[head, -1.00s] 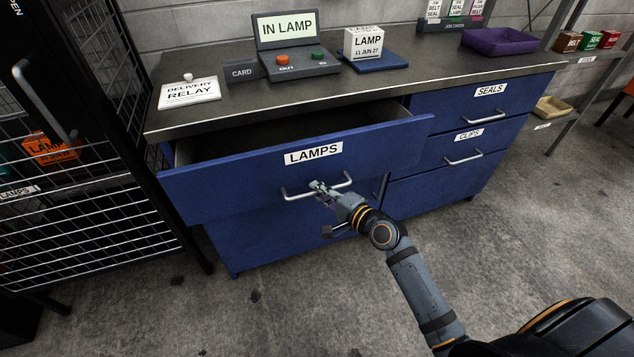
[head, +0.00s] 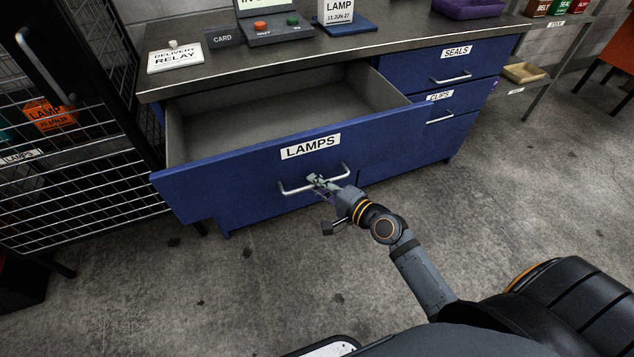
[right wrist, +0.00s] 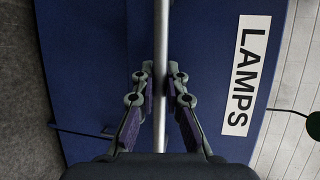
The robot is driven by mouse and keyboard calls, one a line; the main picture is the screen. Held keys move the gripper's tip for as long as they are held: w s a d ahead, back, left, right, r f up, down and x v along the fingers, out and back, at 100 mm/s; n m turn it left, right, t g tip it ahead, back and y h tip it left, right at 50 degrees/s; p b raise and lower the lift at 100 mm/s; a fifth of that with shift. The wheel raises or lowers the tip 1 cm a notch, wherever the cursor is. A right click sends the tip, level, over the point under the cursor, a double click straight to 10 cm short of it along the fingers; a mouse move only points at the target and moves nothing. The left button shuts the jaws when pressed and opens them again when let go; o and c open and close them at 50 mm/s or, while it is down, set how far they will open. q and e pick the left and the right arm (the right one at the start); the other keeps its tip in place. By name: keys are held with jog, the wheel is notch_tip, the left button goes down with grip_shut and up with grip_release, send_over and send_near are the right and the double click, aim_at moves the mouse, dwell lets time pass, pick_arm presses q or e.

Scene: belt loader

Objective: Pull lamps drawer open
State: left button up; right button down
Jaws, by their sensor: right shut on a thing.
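The blue lamps drawer (head: 235,176) is pulled well out of the bench, and its grey inside shows empty in the part I can see. Its front carries a white LAMPS label, which also shows in the right wrist view (right wrist: 245,75). My right gripper (head: 318,183) is shut on the drawer's metal bar handle (head: 296,190), near the middle of the bar. In the right wrist view the handle (right wrist: 161,50) runs between the two fingers of the gripper (right wrist: 161,100). My left gripper is not in view.
The bench top (head: 215,75) holds a DELIVERY RELAY sign (head: 175,57), a control box (head: 275,32) and a LAMP carton (head: 338,12). The seals drawer (head: 440,66) and clips drawer are shut at the right. A mesh cage (head: 75,150) stands at the left. The floor in front is clear.

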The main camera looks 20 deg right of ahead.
jog(key=c, duration=1.4)
grip_release()
jog(key=shift+o, duration=0.2)
jog(key=v, duration=0.7)
jog(key=shift+s, duration=0.15)
jog(key=shift+d+r, duration=0.1)
